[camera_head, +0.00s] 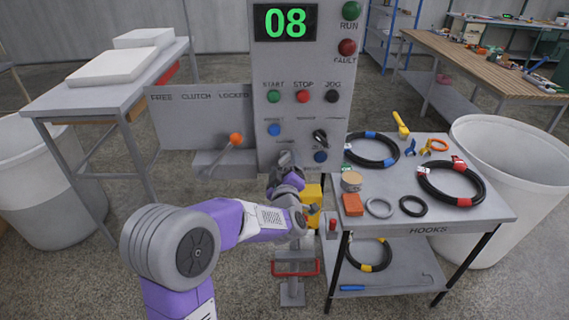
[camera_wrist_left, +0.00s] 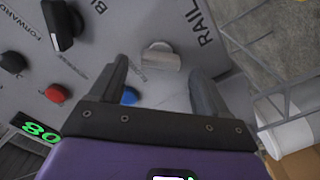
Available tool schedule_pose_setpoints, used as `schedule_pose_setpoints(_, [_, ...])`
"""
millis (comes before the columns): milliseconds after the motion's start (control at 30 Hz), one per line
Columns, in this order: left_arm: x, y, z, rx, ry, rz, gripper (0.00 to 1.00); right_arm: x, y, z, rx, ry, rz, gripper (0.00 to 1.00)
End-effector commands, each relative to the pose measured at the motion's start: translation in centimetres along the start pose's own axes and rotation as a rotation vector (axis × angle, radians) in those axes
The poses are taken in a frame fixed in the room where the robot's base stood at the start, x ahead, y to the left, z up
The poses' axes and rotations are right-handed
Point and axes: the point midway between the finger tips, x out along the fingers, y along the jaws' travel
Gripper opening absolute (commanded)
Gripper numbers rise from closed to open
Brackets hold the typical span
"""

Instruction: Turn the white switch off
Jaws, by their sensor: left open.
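The white switch (camera_wrist_left: 160,56) is a pale, rounded knob on the grey control panel (camera_wrist_left: 165,20), seen in the left wrist view near the edge with the word RAIL. My left gripper (camera_wrist_left: 161,74) is open, with one finger on each side of the switch in that view. I cannot tell whether the fingers touch it. In the head view my left gripper (camera_head: 284,160) is at the lower part of the panel and mostly hides the switch. My right gripper is not in view.
A lever with an orange ball (camera_head: 236,139) sticks out at the left. A grey table (camera_head: 400,211) with coiled black hoses (camera_head: 451,183) stands at the right.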

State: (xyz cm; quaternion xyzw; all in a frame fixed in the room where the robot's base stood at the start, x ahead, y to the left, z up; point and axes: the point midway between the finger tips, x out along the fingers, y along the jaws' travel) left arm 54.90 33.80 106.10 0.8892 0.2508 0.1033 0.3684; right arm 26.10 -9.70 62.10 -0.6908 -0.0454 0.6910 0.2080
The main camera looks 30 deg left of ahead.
Motion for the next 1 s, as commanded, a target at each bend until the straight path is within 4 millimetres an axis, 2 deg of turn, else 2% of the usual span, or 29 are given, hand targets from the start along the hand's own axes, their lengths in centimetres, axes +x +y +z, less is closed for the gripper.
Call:
schedule_pose_setpoints(100, [-2.1,0.1,-0.1,-0.001,-0.002,0.001,0.77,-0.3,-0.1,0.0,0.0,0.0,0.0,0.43])
schedule_pose_setpoints(300, [-4.9,0.1,-0.1,-0.002,-0.002,0.001,0.77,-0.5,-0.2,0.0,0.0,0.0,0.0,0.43])
schedule_pose_setpoints(433, [-5.8,0.0,-0.1,-0.001,0.0,0.0,0.77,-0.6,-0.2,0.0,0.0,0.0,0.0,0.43])
schedule_pose_setpoints(700, [-6.0,0.0,0.0,-0.001,0.0,0.0,0.77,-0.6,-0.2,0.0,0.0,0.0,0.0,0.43])
schedule_pose_setpoints(867, [-5.8,0.0,0.3,0.063,-0.01,-0.009,0.54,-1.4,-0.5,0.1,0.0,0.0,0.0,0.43])
schedule_pose_setpoints(933, [-5.6,-0.1,0.9,0.176,-0.025,-0.02,0.43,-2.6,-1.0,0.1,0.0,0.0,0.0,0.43])
schedule_pose_setpoints(1000, [-5.4,-0.2,1.5,0.35,-0.041,-0.031,0.4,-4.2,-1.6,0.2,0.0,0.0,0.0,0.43])
